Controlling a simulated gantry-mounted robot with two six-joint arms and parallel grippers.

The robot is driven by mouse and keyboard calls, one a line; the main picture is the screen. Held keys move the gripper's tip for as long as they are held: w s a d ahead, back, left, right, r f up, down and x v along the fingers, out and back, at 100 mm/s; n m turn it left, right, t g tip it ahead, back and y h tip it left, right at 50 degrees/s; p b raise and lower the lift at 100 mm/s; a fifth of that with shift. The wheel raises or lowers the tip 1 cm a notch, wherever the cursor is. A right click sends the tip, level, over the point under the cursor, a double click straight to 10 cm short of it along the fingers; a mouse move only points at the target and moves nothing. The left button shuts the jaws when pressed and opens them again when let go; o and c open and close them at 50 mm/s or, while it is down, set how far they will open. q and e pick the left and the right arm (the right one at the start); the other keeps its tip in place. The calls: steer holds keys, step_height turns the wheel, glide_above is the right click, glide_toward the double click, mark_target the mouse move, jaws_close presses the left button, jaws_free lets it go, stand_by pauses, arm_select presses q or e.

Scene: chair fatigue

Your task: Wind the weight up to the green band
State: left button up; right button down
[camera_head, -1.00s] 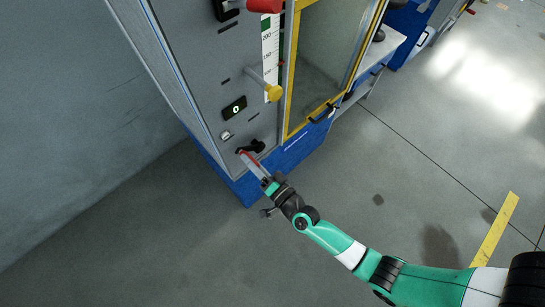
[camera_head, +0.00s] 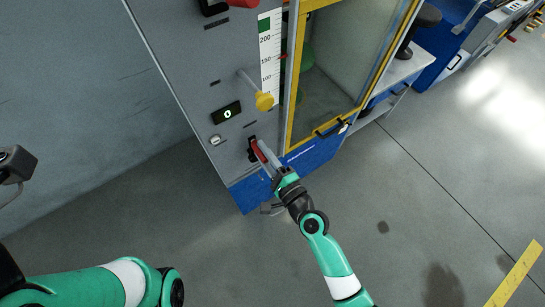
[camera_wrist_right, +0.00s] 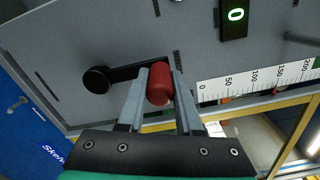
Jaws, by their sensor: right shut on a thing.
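The crank sits low on the grey machine front. It has a black arm (camera_head: 252,158) and a red handle (camera_head: 256,149). In the right wrist view the black arm runs from a round black hub (camera_wrist_right: 97,79) at left to the red handle (camera_wrist_right: 159,84). My right gripper (camera_wrist_right: 160,76) is shut on the red handle, one finger on each side. The white scale (camera_head: 265,62) carries the green band (camera_head: 264,25) above its 200 mark.
A yellow-ended knob (camera_head: 264,102) juts out above the crank, near the display (camera_head: 227,113) reading 0. A yellow-framed glass door (camera_head: 335,90) stands right of the scale.

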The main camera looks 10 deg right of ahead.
steer(key=w+d+f+m+b, duration=0.3)
steer(key=d+m, duration=0.4)
steer(key=m, duration=0.1)
step_height(320, 180, down, 11)
steer(key=d+m+b, duration=0.1)
steer(key=m+b, duration=0.4)
steer(key=m, duration=0.7)
steer(key=shift+w+d+r+m+b, duration=0.2)
steer(key=shift+d+m+b, duration=0.15)
steer(key=shift+m+b, duration=0.05)
steer(key=c, duration=0.8)
jaws_free()
steer(key=shift+o, duration=1.1)
steer(key=shift+r, duration=0.15)
